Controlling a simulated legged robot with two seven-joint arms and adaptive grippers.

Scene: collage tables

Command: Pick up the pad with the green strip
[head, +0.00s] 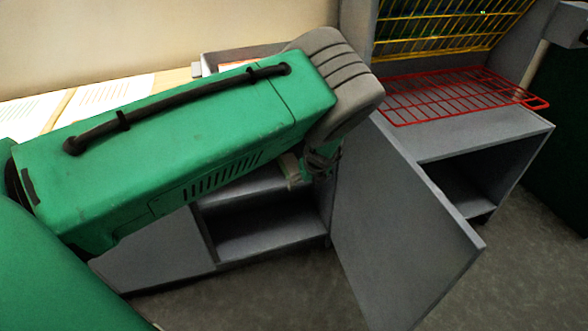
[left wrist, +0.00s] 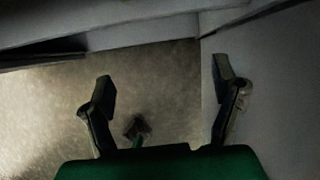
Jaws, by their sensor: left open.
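I cannot make out a pad with a green strip in either view. My left gripper (left wrist: 165,84) is open in the left wrist view, its two fingers wide apart with nothing between them and the floor behind. In the head view the left gripper (head: 315,168) is small and mostly hidden under my green arm, beside the open grey door (head: 400,215) and near the open grey cabinet (head: 265,238). My right gripper is in neither view.
A red wire rack (head: 450,95) lies on the grey cabinet top at right, before a yellow wire grid (head: 446,22). An open compartment (head: 462,185) is below it. Papers (head: 104,93) lie on a table at left. The grey-brown floor (head: 255,292) in front is clear.

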